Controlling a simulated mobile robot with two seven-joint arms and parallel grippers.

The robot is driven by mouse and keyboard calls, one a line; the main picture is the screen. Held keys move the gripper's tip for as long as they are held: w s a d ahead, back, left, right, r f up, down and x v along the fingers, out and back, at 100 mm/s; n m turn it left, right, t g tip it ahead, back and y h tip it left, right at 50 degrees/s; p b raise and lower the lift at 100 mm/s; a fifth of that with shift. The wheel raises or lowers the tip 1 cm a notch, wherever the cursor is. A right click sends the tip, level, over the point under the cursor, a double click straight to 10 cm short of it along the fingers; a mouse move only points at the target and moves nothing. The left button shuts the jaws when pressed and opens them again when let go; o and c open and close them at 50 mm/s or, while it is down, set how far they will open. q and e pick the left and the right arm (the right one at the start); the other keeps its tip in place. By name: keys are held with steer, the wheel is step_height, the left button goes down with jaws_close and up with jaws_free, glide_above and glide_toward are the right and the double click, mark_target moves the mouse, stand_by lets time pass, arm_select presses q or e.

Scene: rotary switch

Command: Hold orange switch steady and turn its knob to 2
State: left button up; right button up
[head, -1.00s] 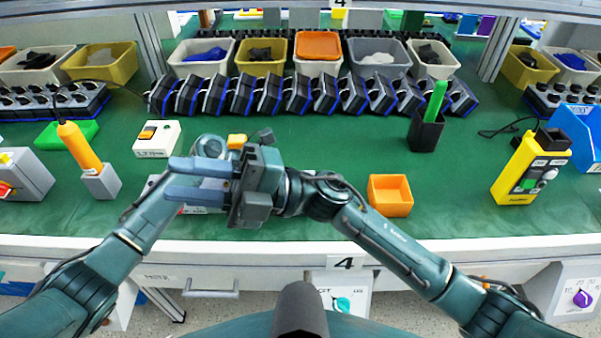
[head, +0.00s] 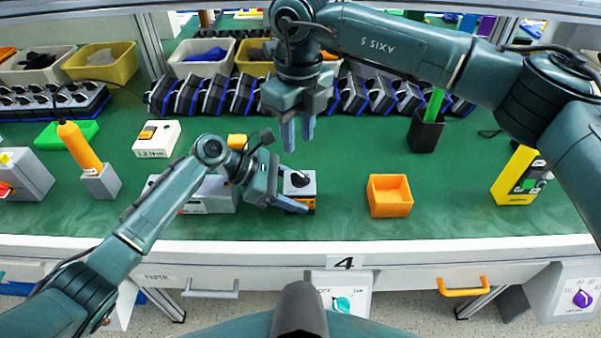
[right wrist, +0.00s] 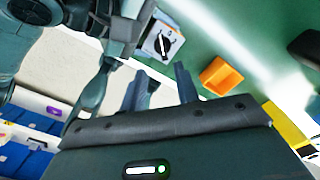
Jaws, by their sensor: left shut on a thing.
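The orange switch (head: 306,196) stands on the green bench near its front edge, with a pale top face and a black knob (head: 299,180). The switch also shows in the right wrist view (right wrist: 172,36). My left gripper (head: 287,191) comes in from the left and is shut on the switch low down at its sides, leaving the knob uncovered. My right gripper (head: 297,133) is raised beyond the switch, fingers pointing down, empty and apart from it. In the right wrist view its two fingers (right wrist: 159,82) are spread. The marks around the knob are too small to read.
An orange bin (head: 390,205) stands right of the switch. A grey box (head: 212,196) lies behind my left forearm. A black holder with a green stick (head: 426,132) and a yellow device (head: 517,178) stand further right. Bench between switch and orange bin is clear.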

mark_target(299, 174)
steer(key=shift+w+d+f, duration=0.15)
steer(key=shift+f, duration=4.25)
steer(key=shift+c, duration=0.5)
jaws_close()
